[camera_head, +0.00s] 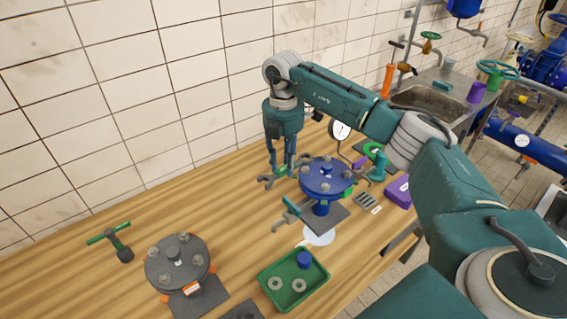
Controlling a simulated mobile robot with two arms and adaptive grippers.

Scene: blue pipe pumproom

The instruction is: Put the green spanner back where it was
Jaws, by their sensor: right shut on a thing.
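My right gripper (284,172) points down above the wooden bench, left of the blue flanged pump part. It is shut on a spanner (268,181), which it grips near the middle. The spanner's grey open end sticks out to the left, and the other end shows to the right near the blue flange. Its shaft is mostly hidden by the fingers, with a greenish tint there, so I take it as the green spanner. I cannot tell whether it touches the bench. My left gripper is not in view.
The blue flange (328,177) with bolts stands close right of the gripper. A teal-handled tool (291,207) lies in front of it. A green tray (292,279), a dark flange (177,262) and a green T-handle tool (107,235) are nearer. The bench's left-middle is clear.

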